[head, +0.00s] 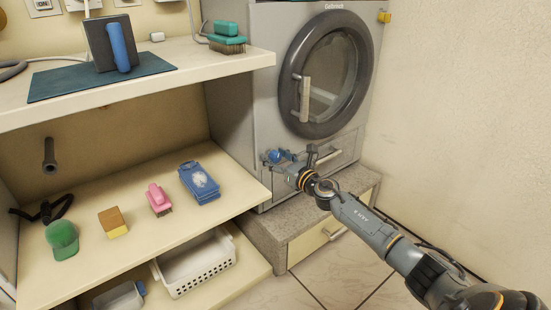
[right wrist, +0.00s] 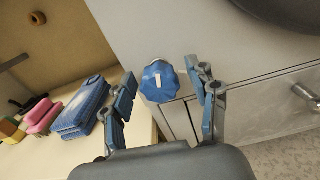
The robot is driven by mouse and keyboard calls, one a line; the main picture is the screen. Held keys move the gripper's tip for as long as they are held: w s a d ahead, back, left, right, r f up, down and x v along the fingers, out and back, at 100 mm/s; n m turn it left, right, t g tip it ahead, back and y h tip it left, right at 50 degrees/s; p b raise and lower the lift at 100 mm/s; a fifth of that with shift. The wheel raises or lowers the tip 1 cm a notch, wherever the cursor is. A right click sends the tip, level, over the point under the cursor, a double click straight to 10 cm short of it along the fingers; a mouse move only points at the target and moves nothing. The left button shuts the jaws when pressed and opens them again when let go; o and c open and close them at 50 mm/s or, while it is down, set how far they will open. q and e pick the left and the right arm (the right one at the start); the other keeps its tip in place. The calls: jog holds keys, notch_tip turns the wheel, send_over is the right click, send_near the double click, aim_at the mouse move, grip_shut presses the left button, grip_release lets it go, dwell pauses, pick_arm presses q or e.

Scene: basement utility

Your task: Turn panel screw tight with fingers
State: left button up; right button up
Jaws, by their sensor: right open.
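The panel screw is a blue faceted knob with a white mark (right wrist: 160,82), set on the grey front of the washing machine. In the head view, blue parts show at the machine's lower left front, where my right gripper (head: 286,160) partly covers the spot. In the right wrist view, my right gripper (right wrist: 162,88) is open, with one finger on each side of the knob. A gap shows between the knob and each finger; I cannot tell how far in depth the fingertips reach. My left gripper is not in view.
The washing machine (head: 263,95) stands on a speckled plinth with a drawer (head: 318,240). A handle (head: 322,158) juts out near my gripper. A white basket (head: 196,264) sits below.

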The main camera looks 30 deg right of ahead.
jog(key=shift+c, duration=0.3)
jog(key=c, duration=1.1)
